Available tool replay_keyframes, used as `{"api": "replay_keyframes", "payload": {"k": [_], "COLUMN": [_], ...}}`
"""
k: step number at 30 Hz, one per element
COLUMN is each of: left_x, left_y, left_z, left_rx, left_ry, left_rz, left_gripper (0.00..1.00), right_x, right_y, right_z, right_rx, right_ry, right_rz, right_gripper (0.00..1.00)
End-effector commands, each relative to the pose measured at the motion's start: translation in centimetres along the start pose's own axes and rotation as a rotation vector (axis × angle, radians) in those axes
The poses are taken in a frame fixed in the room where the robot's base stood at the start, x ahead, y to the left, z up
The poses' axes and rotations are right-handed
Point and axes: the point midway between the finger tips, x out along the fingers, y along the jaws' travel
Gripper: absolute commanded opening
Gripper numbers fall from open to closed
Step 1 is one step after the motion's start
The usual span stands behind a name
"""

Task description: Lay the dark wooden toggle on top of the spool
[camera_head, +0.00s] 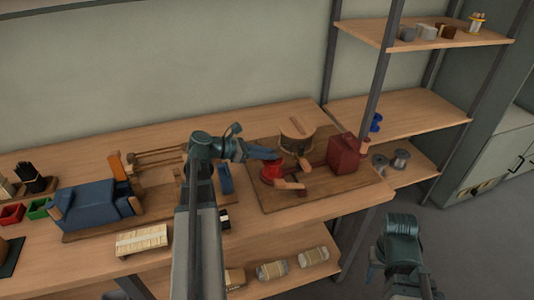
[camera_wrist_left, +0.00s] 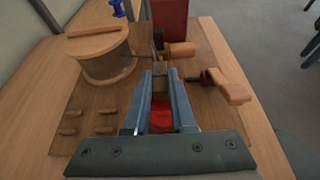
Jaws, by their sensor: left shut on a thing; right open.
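My left gripper (camera_head: 264,154) reaches in over the wooden board and is shut. In the left wrist view its fingertips (camera_wrist_left: 160,78) close on a small brown piece, which looks like the dark wooden toggle (camera_wrist_left: 159,85); the fingers hide most of it. The red spool (camera_head: 271,173) stands on the board just below the gripper. In the left wrist view the red spool (camera_wrist_left: 161,118) shows between and beneath the fingers. I cannot tell whether the toggle touches it. My right gripper (camera_head: 400,240) is at the lower right, away from the table, open, its fingertips barely visible.
The board (camera_head: 330,190) also carries a round wooden drum (camera_head: 297,129), a dark red block (camera_head: 343,150) and a clamp with a wooden handle (camera_head: 288,185). Several small pegs (camera_wrist_left: 75,112) lie on its left part. A blue miniature sofa (camera_head: 95,203) stands left. Shelves (camera_head: 420,115) stand right.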

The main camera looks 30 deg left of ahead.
Motion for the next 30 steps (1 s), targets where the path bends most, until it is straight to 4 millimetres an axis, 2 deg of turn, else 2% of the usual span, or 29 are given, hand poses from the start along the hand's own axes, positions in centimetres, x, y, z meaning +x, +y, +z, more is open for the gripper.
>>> {"api": "replay_keyframes", "payload": {"k": [30], "left_x": [0.31], "left_y": [0.00], "left_z": [-0.76], "left_rx": [0.000], "left_ry": [0.000], "left_rz": [0.000], "left_gripper": [0.00], "right_x": [0.82], "right_y": [-0.08], "right_z": [-0.05], "right_rx": [0.000], "right_ry": [0.000], "right_rz": [0.000], "right_gripper": [0.50]}}
